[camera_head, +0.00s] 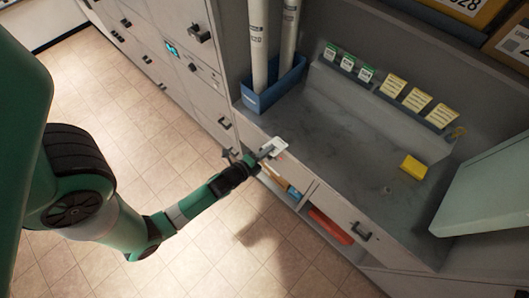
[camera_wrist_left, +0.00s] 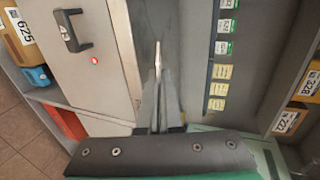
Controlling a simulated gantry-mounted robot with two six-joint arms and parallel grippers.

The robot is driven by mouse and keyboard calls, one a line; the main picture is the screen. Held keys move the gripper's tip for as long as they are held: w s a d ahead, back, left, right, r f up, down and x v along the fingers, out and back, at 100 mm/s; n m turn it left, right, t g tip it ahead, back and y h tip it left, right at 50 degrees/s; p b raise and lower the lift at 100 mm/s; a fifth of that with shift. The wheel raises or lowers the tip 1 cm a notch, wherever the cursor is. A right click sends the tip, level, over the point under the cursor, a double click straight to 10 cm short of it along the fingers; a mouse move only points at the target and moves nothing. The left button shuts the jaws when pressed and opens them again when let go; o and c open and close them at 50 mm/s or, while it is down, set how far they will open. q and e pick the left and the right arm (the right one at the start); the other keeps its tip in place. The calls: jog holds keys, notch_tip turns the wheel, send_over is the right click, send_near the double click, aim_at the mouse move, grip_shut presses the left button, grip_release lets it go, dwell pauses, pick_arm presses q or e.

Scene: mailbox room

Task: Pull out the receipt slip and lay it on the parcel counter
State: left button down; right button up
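My left gripper (camera_head: 264,153) reaches in from the left to the front edge of the grey parcel counter (camera_head: 345,140). A small white receipt slip (camera_head: 278,146) shows at its fingertips, over the counter's edge. In the left wrist view the fingers (camera_wrist_left: 158,75) are together, with a thin pale edge at their tips, which looks like the slip seen edge-on. The grey counter (camera_wrist_left: 188,50) lies beyond and right of them. I cannot tell whether the slip touches the counter. My right gripper is not in view.
A blue bin (camera_head: 270,95) with tall tubes stands at the counter's back left. Green and yellow cards (camera_head: 393,86) line a rear ledge. A yellow pad (camera_head: 413,167) lies at the right, near a pale green panel (camera_head: 485,190). The middle of the counter is clear.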

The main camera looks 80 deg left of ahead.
aim_at(280, 144)
pick_arm(q)
jog(key=shift+b+x, duration=1.55)
jog(key=shift+x, duration=3.55)
jog(key=shift+d+f, duration=0.15)
jog(key=shift+f, duration=0.05)
jog(key=c, duration=1)
grip_release()
jog(key=shift+s+d, duration=0.3)
jog(key=shift+s, duration=0.25)
jog(key=shift+s+d, duration=0.35)
jog(key=shift+s, duration=0.15)
jog(key=s+d, duration=0.4)
jog(key=s, duration=0.2)
jog(key=shift+s+b, duration=0.25)
jog(key=shift+b, duration=0.05)
